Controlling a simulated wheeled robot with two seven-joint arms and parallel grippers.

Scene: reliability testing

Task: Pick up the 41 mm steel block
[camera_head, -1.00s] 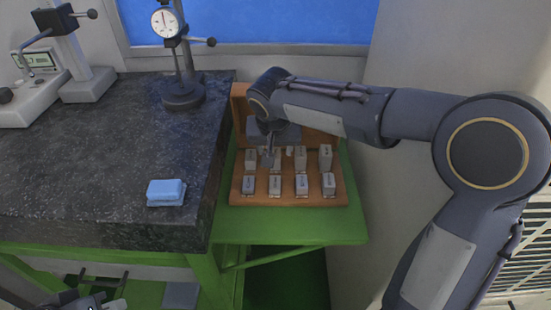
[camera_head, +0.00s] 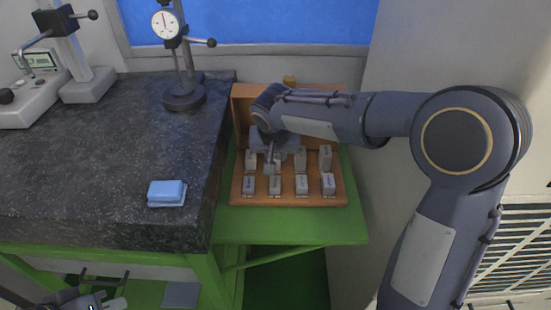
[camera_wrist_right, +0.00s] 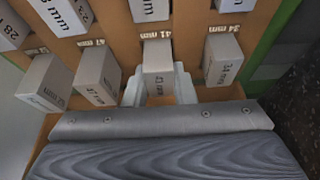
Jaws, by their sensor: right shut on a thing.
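The grey steel block marked 41 mm (camera_wrist_right: 158,58) is in the right wrist view, beside the case's 41 mm label. My right gripper (camera_wrist_right: 158,90) is shut on it, one pale finger at each side. In the head view my right gripper (camera_head: 272,165) is over the left half of the wooden block case (camera_head: 238,198), and the arm partly hides the held block. Whether the block is clear of its slot cannot be told. My left gripper (camera_head: 105,304) is at the bottom left edge, partly cut off, its opening unclear.
Other steel blocks stand close around, including a 47 mm block (camera_wrist_right: 97,75) and a 34 mm block (camera_wrist_right: 222,60). The case lid (camera_head: 241,110) stands open behind. A blue block (camera_head: 166,191) and a dial gauge stand (camera_head: 184,98) are on the dark granite plate (camera_head: 100,165).

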